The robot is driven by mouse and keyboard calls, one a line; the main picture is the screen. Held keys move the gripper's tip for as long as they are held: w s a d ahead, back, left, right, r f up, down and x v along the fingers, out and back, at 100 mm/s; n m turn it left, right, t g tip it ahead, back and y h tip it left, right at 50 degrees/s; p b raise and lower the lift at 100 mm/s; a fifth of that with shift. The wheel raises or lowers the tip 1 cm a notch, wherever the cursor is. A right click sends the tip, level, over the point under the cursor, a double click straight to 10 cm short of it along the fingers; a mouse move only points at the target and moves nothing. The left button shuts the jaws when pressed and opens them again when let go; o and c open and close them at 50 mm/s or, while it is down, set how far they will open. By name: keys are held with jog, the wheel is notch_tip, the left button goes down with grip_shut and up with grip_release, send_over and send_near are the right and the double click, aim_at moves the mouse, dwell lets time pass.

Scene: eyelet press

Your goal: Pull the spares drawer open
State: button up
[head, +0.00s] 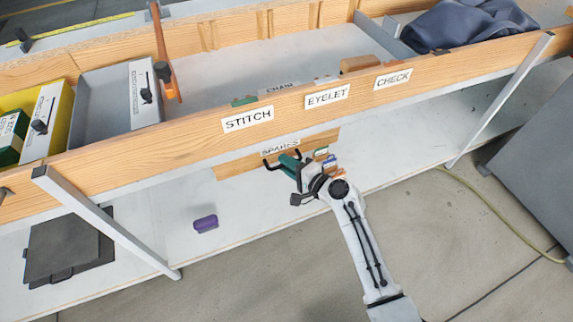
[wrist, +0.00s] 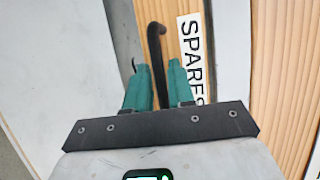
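The spares drawer (head: 235,167) has a wooden front below the bench's front rail. Its white SPARES label (head: 280,147) is partly covered by my gripper, and the label (wrist: 190,55) shows sideways in the wrist view. A dark bar handle (wrist: 157,60) stands out from the drawer front; in the head view its end (head: 267,161) shows left of my gripper. My gripper (head: 286,161) is at the handle. In the wrist view its green fingers (wrist: 157,82) lie close on both sides of the bar, with little gap visible. How far the drawer stands out is unclear.
A purple block (head: 205,223) lies on the lower shelf, left of my arm. A dark flat case (head: 68,247) lies further left. Small coloured pieces (head: 321,152) show beside my gripper. Slanted metal legs (head: 105,222) and (head: 500,102) flank the drawer area.

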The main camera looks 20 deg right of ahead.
jog(key=shift+w+a, duration=0.1)
jog(key=shift+w, duration=0.15)
grip_shut()
dwell(0.3)
